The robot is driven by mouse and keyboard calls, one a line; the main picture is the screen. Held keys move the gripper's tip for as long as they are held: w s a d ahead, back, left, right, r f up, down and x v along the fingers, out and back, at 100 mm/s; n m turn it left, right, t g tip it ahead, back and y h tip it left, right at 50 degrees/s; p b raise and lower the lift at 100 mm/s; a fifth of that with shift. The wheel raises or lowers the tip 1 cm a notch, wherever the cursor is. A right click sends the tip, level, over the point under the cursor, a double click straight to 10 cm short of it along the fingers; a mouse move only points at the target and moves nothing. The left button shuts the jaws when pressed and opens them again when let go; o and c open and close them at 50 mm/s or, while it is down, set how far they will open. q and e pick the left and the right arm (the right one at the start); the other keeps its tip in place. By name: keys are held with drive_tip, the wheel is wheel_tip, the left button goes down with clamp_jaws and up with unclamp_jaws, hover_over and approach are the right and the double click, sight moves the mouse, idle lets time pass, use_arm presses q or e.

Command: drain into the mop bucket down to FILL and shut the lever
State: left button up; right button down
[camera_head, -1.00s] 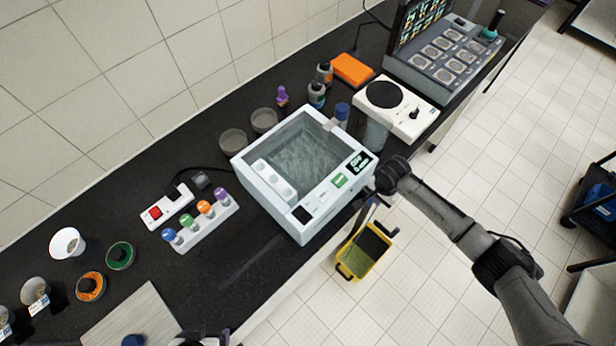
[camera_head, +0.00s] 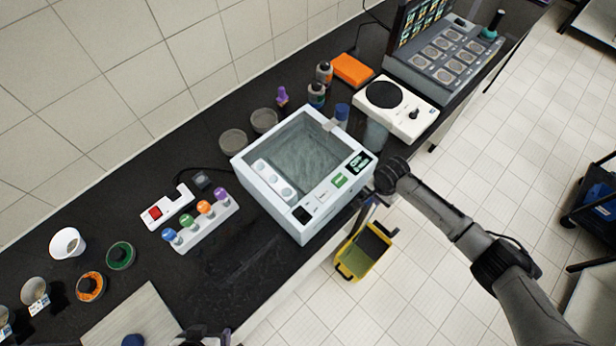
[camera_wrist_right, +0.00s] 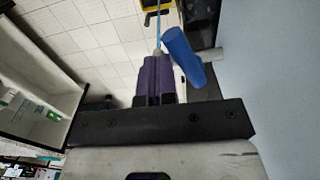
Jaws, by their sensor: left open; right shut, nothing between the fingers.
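The white water bath (camera_head: 335,205) stands on the black counter with clear water in its basin. The yellow mop bucket (camera_head: 352,262) is on the floor below the counter edge; part of it also shows in the right wrist view (camera_wrist_right: 183,4). In that view a thin pale-blue stream (camera_wrist_right: 159,28) runs toward the bucket. The blue lever (camera_wrist_right: 186,58) is tilted, close beside the purple fingers of my right gripper (camera_wrist_right: 154,70), which are shut and empty. Whether they touch is unclear. My left gripper (camera_head: 205,337) is open, mostly cut off at the bottom edge. The bucket's FILL mark is not readable.
A rack with coloured knobs (camera_head: 202,222) and a power strip with a red switch (camera_head: 163,209) lie left of the bath. Bowls (camera_head: 233,142), bottles (camera_head: 316,94) and a white hotplate (camera_head: 397,105) stand behind and right.

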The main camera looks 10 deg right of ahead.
drive_tip(key=shift+w+a, duration=0.25)
drive_tip(key=shift+a, duration=0.15)
drive_tip(key=shift+w+a+p, duration=0.1)
drive_tip(key=shift+w+p, duration=0.05)
drive_tip(key=shift+p, duration=0.15)
wheel_tip(320, 180, up, 7)
drive_tip(key=p, duration=0.9)
drive_tip(key=shift+s+d, duration=0.2)
drive_tip(key=shift+s, duration=0.15)
